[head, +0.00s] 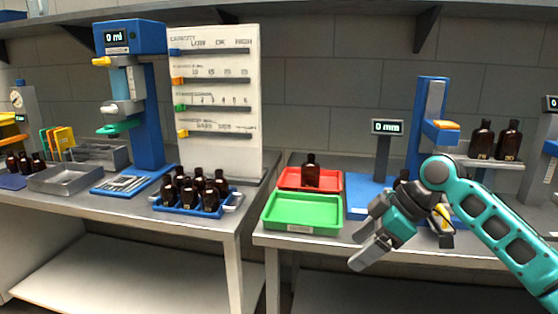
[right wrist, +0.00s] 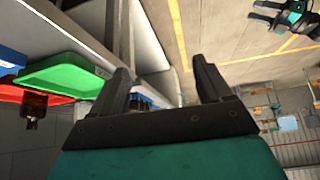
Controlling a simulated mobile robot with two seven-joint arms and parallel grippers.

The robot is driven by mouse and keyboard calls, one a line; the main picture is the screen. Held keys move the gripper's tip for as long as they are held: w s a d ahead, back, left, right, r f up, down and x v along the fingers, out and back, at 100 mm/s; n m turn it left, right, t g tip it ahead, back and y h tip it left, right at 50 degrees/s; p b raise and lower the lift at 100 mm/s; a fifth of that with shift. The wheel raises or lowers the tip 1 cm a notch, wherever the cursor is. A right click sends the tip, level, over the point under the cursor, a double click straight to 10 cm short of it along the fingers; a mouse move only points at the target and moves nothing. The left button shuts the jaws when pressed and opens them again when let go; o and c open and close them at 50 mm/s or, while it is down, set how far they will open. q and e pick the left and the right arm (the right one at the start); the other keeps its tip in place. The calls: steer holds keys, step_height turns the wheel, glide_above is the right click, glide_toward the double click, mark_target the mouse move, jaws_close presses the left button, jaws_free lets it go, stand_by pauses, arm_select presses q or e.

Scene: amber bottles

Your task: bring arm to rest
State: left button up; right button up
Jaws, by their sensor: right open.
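My right gripper (head: 361,249) hangs in front of the right-hand bench in the head view, with its arm coming in from the right. Its fingers point down and to the left. In the right wrist view its two dark fingers (right wrist: 162,82) stand wide apart with nothing between them. It is open and empty, apart from the green tray (head: 302,226) to its left. A dark gripper with teal parts, seemingly my left one (right wrist: 290,15), shows small at the top right of the right wrist view; its jaws are too small to judge. It is not in the head view.
A red tray (head: 289,178) holds an amber bottle (head: 311,172) behind the green tray. A blue device with a "0 mm" display (head: 387,128) stands behind my right gripper. A blue rack (head: 208,211) of several bottles is on the left bench. A gap separates the benches.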

steer(key=s+a+f+m+t, duration=0.2)
steer(key=s+f+m, duration=0.1)
steer(key=f, duration=0.8)
steer(key=s+a+f+m+t, duration=0.3)
steer(key=s+f+m, duration=0.1)
steer(key=f, duration=0.6)
steer(key=s+d+f+m+t+h, duration=0.1)
steer(key=s+d+f+m+h, duration=0.1)
steer(key=s, duration=0.6)
steer(key=s+d+f+m+t+h, duration=0.2)
steer(key=s+d+f, duration=0.2)
steer(key=s, duration=0.4)
steer(key=shift+s+d+f+m+t, duration=0.3)
steer(key=shift+d+f+m, duration=0.1)
steer(key=shift+f, duration=0.2)
